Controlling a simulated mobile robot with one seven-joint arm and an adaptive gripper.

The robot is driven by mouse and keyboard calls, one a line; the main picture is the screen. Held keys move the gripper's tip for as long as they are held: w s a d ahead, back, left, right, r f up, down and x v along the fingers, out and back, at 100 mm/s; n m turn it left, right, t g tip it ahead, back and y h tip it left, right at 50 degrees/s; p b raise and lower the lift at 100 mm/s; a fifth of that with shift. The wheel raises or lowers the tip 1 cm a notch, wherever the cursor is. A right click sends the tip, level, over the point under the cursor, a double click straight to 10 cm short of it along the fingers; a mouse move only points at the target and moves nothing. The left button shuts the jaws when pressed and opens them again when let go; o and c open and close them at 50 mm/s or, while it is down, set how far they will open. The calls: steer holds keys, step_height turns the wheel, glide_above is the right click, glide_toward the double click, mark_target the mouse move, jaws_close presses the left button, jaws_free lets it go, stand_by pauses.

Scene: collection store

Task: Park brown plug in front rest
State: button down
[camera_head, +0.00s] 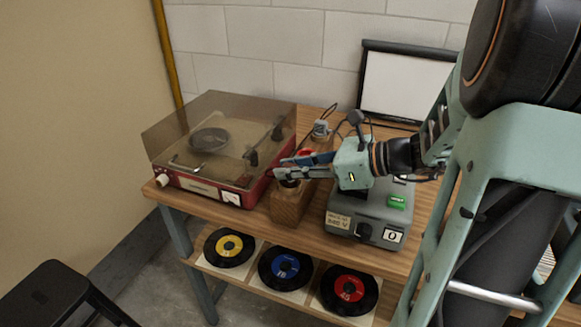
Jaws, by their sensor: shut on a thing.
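My gripper (279,168) reaches in from the right over the front end of a wooden block (288,208). Its fingers point left and are shut on a small dark brown thing, which I take to be the brown plug (288,182). The plug is at or just above the block's front rest; the fingers hide most of it, and I cannot tell whether it is seated. A red piece (305,153) shows in the middle of the block behind the fingers. A grey plug (320,128) with a dark cable stands at the block's back end.
A red record player (200,190) with a tinted lid stands close on the left. A grey box (345,222) with a green switch (397,202) stands right of the block. A framed white panel (400,88) leans at the back. Several records lie on the lower shelf (240,277).

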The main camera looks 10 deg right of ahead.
steer(key=shift+f, duration=0.4)
steer(key=c, duration=2.1)
jaws_free()
steer(key=shift+p+v, duration=0.45)
steer(key=shift+v, duration=0.6)
steer(key=shift+p+v, duration=2.2)
steer(key=shift+v, duration=2.3)
steer(key=shift+f, duration=0.1)
